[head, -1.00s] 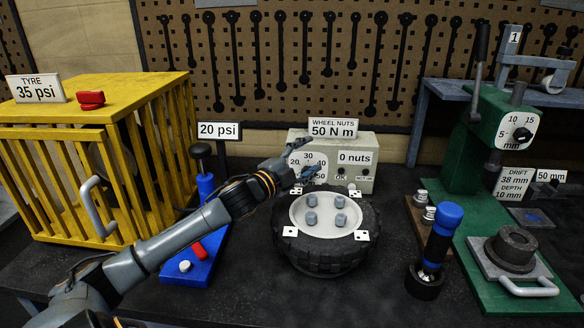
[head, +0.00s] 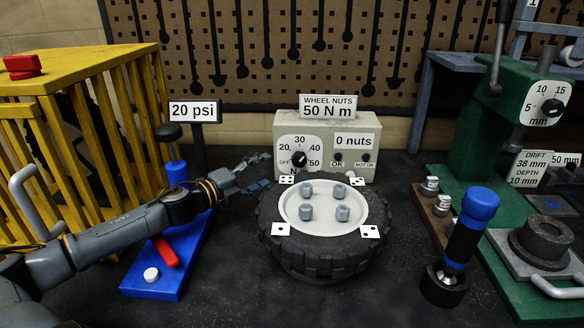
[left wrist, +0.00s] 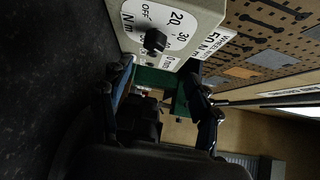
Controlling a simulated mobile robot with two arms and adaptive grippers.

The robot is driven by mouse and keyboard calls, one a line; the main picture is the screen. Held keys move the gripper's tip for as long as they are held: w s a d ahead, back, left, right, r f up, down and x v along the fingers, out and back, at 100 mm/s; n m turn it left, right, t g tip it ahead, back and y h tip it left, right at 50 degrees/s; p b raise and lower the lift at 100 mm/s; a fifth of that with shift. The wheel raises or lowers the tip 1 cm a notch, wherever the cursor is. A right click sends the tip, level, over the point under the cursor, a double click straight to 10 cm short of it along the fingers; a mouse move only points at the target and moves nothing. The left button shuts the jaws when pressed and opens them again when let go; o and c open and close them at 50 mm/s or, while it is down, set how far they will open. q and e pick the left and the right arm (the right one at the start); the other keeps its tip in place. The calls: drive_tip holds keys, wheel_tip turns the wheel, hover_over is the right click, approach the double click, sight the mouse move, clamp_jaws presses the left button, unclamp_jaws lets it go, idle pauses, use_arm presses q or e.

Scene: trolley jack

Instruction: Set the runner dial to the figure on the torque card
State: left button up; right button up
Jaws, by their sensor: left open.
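The runner box (head: 372,130) is cream and stands behind the tyre. Its black dial knob (head: 299,159) sits on a white face marked OFF, 20, 30, 40 and 50; I cannot tell the pointer's setting surely. The torque card (head: 328,107) on top reads "WHEEL NUTS 50 N m". My left gripper (head: 262,172) is open and empty, left of the dial and apart from it. In the left wrist view the knob (left wrist: 155,41) appears beyond the spread fingers (left wrist: 161,78), towards the top. My right gripper is not in view.
A tyre (head: 318,258) with several nuts on its hub lies before the box. A blue pump (head: 173,270) stands below my left arm, beside a yellow cage (head: 95,75). A blue-handled tool (head: 465,235) and a green press (head: 478,130) stand right. Dark bench shows between tyre and tool.

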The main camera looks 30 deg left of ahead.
use_arm(q)
drive_tip(key=p, duration=0.1)
approach(297, 162)
drive_tip(key=shift+a+x, duration=0.3)
drive_tip(key=shift+x, duration=1.25)
drive_tip(key=p+x, duration=0.1)
drive_tip(key=x, duration=0.3)
drive_tip(key=shift+w+d+r+p, duration=0.1)
drive_tip(key=shift+w+d+p, duration=0.15)
drive_tip(key=shift+w+p, duration=0.1)
drive_tip(key=shift+x, duration=0.8)
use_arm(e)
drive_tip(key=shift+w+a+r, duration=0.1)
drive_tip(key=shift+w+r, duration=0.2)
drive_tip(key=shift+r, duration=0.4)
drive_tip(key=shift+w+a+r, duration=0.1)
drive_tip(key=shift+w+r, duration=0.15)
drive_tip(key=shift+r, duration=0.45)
use_arm(q)
drive_tip(key=shift+d, duration=0.1)
drive_tip(key=shift+c, duration=0.5)
drive_tip(key=c, duration=1.1)
drive_tip(key=shift+o, duration=0.2)
drive_tip(key=shift+p, duration=0.3)
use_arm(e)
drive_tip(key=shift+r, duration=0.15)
